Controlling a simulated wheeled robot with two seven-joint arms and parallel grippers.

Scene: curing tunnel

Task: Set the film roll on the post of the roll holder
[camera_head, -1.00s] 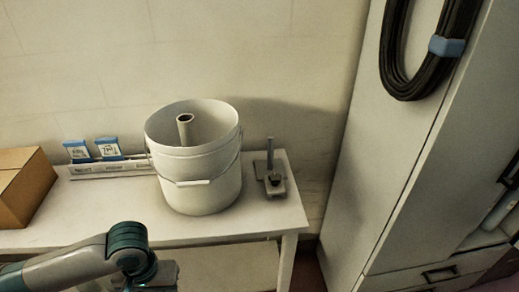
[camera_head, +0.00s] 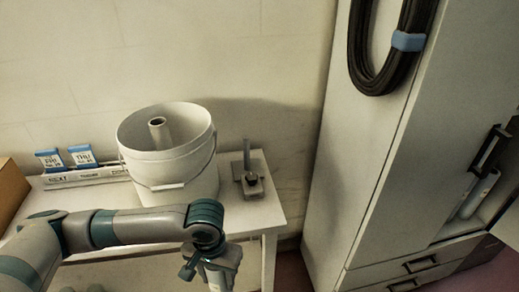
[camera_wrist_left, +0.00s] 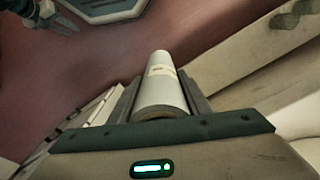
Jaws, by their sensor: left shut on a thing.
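The film roll (camera_wrist_left: 165,88) is a white cylinder with a pale label band. In the left wrist view it is clamped between the two fingers of my left gripper (camera_wrist_left: 162,98), its far end pointing away from the palm. In the head view my left wrist hangs at the bottom edge, in front of the table, and the roll cannot be made out. The roll holder (camera_head: 251,187) is a small grey base with a thin upright post (camera_head: 247,155), bare, on the table right of the bucket. What looks like my right gripper (camera_wrist_left: 55,18) shows small at the wrist view's upper left.
A white bucket (camera_head: 190,182) with a tube (camera_head: 158,134) standing inside is close left of the holder. Blue-topped cards (camera_head: 82,156) stand behind, and a cardboard box (camera_head: 10,193) is at far left. A tall cabinet (camera_head: 365,160) stands right of the table (camera_head: 265,215).

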